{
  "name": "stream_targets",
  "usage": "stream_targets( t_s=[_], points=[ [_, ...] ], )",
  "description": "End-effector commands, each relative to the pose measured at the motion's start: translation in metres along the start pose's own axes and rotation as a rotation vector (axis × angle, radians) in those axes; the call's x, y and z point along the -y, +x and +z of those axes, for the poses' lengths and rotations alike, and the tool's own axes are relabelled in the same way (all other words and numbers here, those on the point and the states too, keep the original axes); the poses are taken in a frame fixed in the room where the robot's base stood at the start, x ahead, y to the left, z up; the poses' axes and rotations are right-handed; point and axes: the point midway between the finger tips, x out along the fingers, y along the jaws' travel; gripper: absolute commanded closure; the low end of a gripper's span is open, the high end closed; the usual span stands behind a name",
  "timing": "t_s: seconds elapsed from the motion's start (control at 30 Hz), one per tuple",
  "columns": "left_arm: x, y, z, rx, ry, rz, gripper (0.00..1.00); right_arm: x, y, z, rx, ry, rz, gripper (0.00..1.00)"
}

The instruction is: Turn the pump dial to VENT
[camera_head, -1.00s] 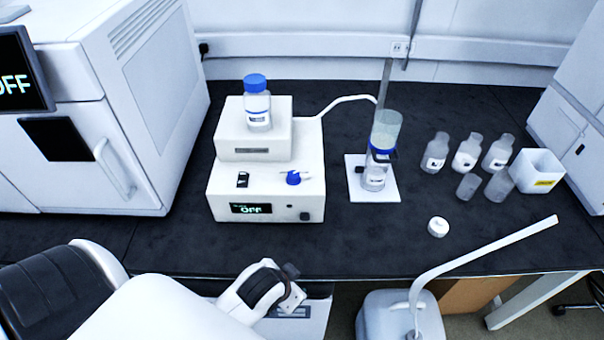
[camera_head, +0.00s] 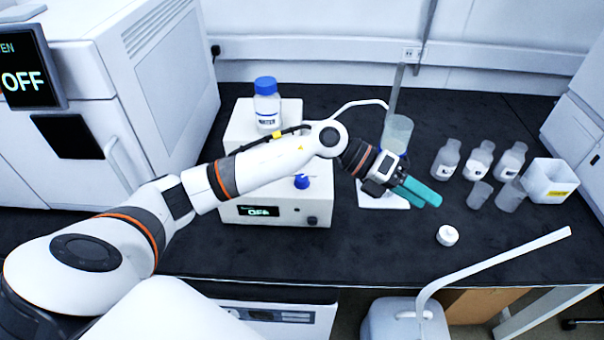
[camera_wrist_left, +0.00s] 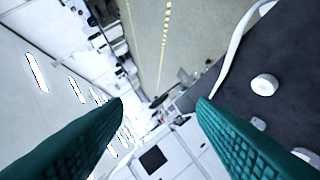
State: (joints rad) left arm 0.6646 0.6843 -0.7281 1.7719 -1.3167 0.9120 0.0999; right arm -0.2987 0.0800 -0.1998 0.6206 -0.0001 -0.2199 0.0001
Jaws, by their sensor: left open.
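The white pump (camera_head: 275,213) stands on the dark bench with its small display reading OFF. Its blue dial (camera_head: 301,182) shows just below my left forearm, which passes over the pump and hides much of its top. A blue-capped bottle (camera_head: 267,104) stands on the pump's upper block. My left gripper (camera_head: 432,196), with teal fingers, is right of the pump and dial, in front of the filter glassware. It is open, with nothing between the fingers in the left wrist view (camera_wrist_left: 160,108). My right gripper is not in view.
The filter glassware (camera_head: 397,135) on a white base is partly hidden behind my left gripper. Several clear bottles (camera_head: 479,160) and a white box (camera_head: 549,181) stand to the right. A white cap (camera_head: 447,235) lies in front. A white jug with a long spout (camera_head: 400,313) is below the bench edge.

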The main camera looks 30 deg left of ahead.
Motion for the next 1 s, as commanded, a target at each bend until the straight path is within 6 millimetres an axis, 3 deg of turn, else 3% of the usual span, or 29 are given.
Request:
stream_targets(
  t_s=[0.1,0.2,0.3,0.43,0.6,1.0],
  points=[
    [0.054,-0.057,0.002,0.267,0.126,-0.346,0.48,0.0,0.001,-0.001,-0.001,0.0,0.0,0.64],
    [0.089,-0.122,-0.001,0.443,0.138,-0.619,0.48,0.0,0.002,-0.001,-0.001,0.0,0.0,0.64],
    [0.105,-0.183,-0.005,0.559,0.103,-0.835,0.48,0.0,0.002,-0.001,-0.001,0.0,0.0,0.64],
    [0.109,-0.232,-0.008,0.638,0.048,-0.996,0.48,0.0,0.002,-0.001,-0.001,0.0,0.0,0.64],
    [0.115,-0.246,-0.004,0.666,0.024,-1.045,0.48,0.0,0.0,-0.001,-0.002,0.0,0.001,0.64],
    [0.172,-0.22,0.032,0.667,0.025,-1.038,0.48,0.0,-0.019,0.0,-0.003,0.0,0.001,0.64]
  ],
)
